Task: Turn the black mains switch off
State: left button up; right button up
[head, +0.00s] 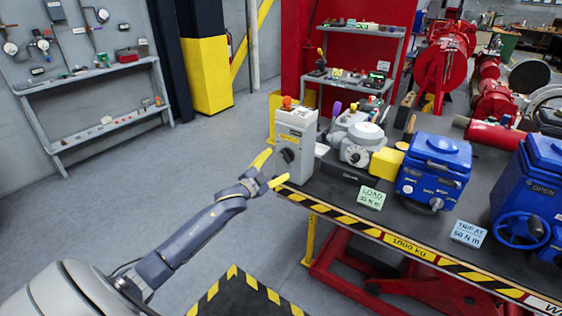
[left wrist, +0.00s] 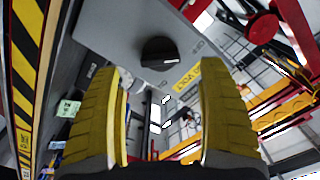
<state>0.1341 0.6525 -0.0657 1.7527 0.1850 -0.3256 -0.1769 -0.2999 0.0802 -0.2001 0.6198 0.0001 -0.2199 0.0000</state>
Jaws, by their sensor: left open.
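The black mains switch (head: 288,155) is a round rotary knob on the front of a grey box (head: 296,121) at the left end of the bench. In the left wrist view the black knob (left wrist: 160,53) shows ahead of and between my fingers, on the grey box face. My left gripper (head: 268,170) has yellow fingers spread open, just in front of the box and to the left of the knob. Its fingers also show in the left wrist view (left wrist: 163,105), empty and apart from the knob. My right gripper is not in view.
The bench (head: 405,246) has a striped front edge and carries a grey actuator (head: 358,137), blue housings (head: 433,171) and a green label card (head: 370,198). A red button (head: 287,101) tops the grey box. Open floor (head: 200,165) lies left of the bench.

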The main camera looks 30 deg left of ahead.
pick_arm(q)
jog(key=s, duration=0.6)
jog(key=shift+a, duration=0.1)
dwell(0.5)
